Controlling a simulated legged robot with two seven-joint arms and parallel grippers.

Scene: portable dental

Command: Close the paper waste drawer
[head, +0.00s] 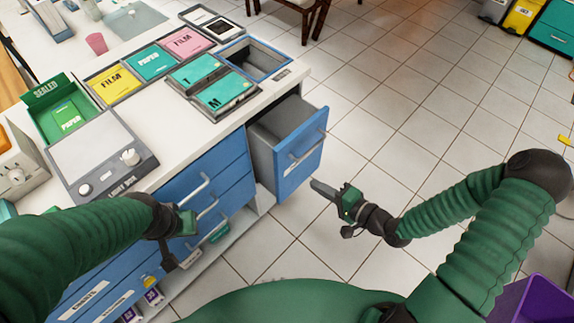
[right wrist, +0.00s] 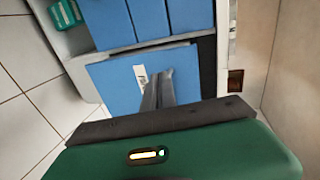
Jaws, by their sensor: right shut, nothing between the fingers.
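The open drawer (head: 300,152) has a blue front with a pale label and a metal handle. It sticks out from the right end of the blue cabinet, and its grey inside looks empty from here. The label is too small to read. My right gripper (head: 316,187) is shut and empty, just in front of the drawer front and apart from it in the head view. In the right wrist view, its fingers (right wrist: 158,88) point at the blue drawer front (right wrist: 110,80) near the label. My left gripper (head: 185,222) is by the closed drawers' handles; its fingers are not clear.
The white counter (head: 215,125) above holds film and paper boxes, an open blue bin (head: 256,60), a light box (head: 97,150) and a green tray (head: 45,95). The tiled floor (head: 390,120) right of the drawer is clear. A purple bin (head: 540,300) stands at lower right.

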